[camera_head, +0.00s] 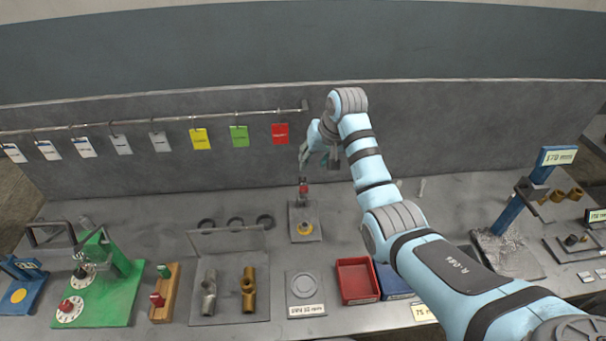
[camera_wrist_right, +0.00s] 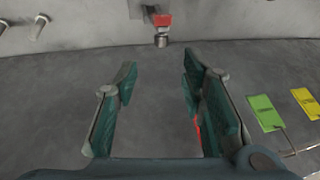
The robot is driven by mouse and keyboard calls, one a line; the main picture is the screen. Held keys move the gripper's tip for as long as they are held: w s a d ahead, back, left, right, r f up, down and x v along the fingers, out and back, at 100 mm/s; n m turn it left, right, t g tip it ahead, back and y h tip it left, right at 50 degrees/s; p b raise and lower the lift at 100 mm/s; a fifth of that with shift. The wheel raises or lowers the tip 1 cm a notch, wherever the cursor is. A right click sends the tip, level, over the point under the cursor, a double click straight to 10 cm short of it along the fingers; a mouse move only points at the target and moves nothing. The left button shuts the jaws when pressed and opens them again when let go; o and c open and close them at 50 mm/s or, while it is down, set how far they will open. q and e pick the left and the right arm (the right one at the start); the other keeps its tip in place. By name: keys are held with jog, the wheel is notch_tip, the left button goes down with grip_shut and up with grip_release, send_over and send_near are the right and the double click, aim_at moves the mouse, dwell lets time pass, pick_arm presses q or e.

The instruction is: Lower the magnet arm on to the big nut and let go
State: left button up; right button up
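The magnet arm (camera_head: 303,188) looks like a short upright piece with a red part and dark ends, at the back edge of a small grey plate (camera_head: 294,238) on the bench. A red piece with a metal cylinder, apparently part of it, shows at the top of the right wrist view (camera_wrist_right: 162,30). My left gripper is out of view.
Hanging cards, including a red card (camera_head: 280,133) and a green card (camera_head: 239,136), are close left of my right gripper. Dark rings (camera_head: 236,224) lie left of the plate. A red tray (camera_head: 357,281) stands in front. The back wall is close behind.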

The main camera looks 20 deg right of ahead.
aim_at(304, 179)
jog(key=x, duration=0.2)
jog(key=b+x, duration=0.1)
jog(key=x, duration=0.2)
jog(key=b+x, duration=0.1)
jog(key=x, duration=0.1)
jog(key=shift+s+a+f, duration=0.2)
jog(key=shift+a+f, duration=0.05)
jog(key=shift+f, duration=0.05)
jog(key=b+x, duration=0.1)
jog(key=x, duration=0.1)
jog(key=b+x, duration=0.1)
jog(key=x, duration=0.1)
jog(key=shift+w+d+r+b, duration=0.1)
jog(key=shift+w+b, duration=0.15)
jog(key=shift+b, duration=0.05)
jog(key=shift+s+r, duration=0.25)
grip_shut()
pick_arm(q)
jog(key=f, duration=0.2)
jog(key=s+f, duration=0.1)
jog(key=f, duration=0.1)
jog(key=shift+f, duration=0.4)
